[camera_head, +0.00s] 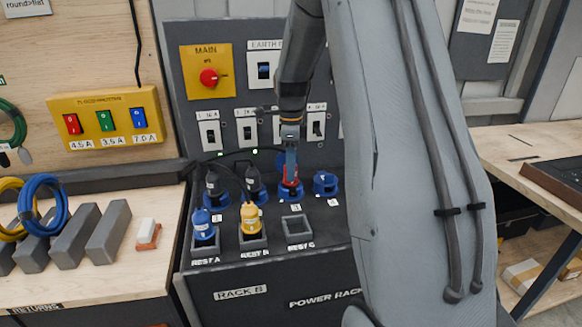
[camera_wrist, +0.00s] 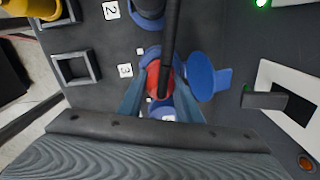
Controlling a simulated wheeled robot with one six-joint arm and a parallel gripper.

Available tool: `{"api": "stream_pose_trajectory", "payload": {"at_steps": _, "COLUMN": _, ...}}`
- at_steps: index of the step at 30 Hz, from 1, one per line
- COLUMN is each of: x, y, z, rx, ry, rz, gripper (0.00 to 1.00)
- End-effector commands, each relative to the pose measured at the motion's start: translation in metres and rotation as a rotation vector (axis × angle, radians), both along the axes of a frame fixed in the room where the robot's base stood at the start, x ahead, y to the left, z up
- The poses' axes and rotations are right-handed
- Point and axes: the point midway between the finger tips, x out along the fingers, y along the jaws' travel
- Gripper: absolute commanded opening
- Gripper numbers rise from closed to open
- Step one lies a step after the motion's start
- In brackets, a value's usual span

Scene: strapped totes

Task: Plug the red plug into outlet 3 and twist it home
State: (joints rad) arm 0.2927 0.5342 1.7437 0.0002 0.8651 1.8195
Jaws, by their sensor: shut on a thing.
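The red plug (camera_head: 290,184) is at the blue outlet 3 on the sloped rack top, third in the outlet row. My gripper (camera_head: 290,170) comes down from above and is shut on it. In the wrist view the red plug (camera_wrist: 153,76) sits between my two blue-grey fingers (camera_wrist: 158,100), with its black cable crossing in front. The blue lid (camera_wrist: 207,80) of the outlet stands open beside it, and the label 3 (camera_wrist: 125,71) is on the other side. The plug is over or in the outlet; how deep and how far turned I cannot tell.
Black plugs stand in outlet 1 (camera_head: 213,187) and outlet 2 (camera_head: 254,183). Outlet 4 (camera_head: 326,183) has no plug. A blue plug (camera_head: 203,226) is in Rest A and a yellow plug (camera_head: 250,218) in Rest B. Rest C (camera_head: 298,232) is empty. Breaker switches (camera_head: 316,127) line the panel behind.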

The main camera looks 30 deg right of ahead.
Motion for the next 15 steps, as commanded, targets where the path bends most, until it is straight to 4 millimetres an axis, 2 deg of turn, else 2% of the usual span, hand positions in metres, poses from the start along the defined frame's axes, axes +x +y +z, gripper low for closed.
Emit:
{"api": "stream_pose_trajectory", "payload": {"at_steps": 11, "x": 0.0001, "y": 0.0000, "z": -0.0044, "rx": 0.000, "ry": 0.000, "rz": 0.000, "gripper": 0.05}}
{"api": "stream_pose_trajectory", "payload": {"at_steps": 15, "x": -0.0001, "y": 0.0000, "z": -0.0037, "rx": 0.000, "ry": 0.000, "rz": -0.052, "gripper": 0.05}}
